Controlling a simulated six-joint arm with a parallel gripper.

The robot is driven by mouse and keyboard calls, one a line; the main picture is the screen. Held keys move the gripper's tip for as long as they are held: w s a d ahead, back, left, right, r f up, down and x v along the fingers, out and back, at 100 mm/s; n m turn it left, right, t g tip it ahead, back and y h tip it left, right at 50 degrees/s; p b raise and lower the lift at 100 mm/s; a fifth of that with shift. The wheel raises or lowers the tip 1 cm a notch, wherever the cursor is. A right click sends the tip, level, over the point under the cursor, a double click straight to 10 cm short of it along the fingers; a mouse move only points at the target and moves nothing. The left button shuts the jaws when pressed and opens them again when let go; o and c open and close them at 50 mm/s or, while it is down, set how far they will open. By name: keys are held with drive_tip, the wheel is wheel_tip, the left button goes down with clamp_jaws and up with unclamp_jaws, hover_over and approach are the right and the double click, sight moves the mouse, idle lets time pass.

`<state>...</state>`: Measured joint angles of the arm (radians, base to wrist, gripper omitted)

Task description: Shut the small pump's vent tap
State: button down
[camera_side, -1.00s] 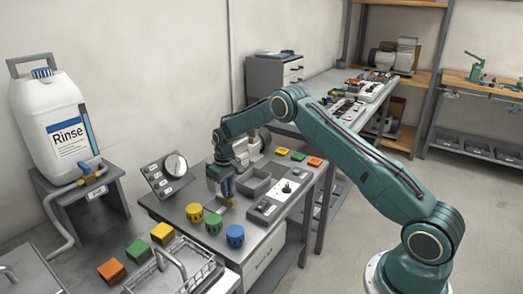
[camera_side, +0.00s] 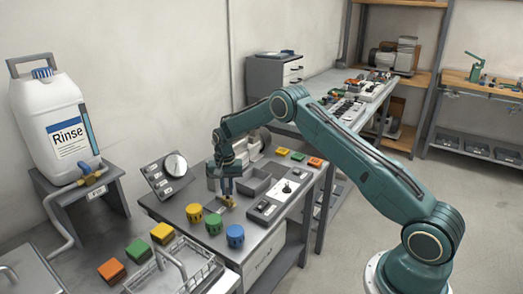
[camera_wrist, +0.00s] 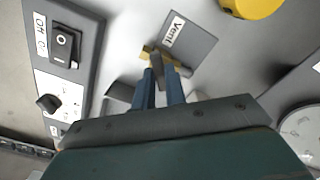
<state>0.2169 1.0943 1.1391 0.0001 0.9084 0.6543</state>
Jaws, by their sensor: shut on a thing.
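The vent tap is a small brass valve with a grey lever (camera_wrist: 157,70), beside a grey plate marked "Vent" (camera_wrist: 190,42) in the wrist view. Its brass body (camera_wrist: 147,53) shows just beyond my fingertips. My gripper (camera_wrist: 160,84) has its two blue fingers shut on the lever, one on each side. In the side view my gripper (camera_side: 227,187) points down at the tap (camera_side: 229,201) on the grey bench. A pale machine (camera_side: 252,150), possibly the small pump, is partly hidden behind my arm.
Yellow (camera_side: 194,213), green (camera_side: 213,224) and blue (camera_side: 235,236) round pieces stand near the bench's front.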

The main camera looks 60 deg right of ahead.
sight(227, 192)
drive_tip(key=m, duration=0.4)
drive_tip(key=shift+m, duration=2)
drive_tip(key=c, duration=1.4)
unclamp_jaws()
drive_tip(key=shift+c, duration=0.2)
drive_tip(key=shift+r, duration=0.1)
wheel_tip(227, 192, up, 14)
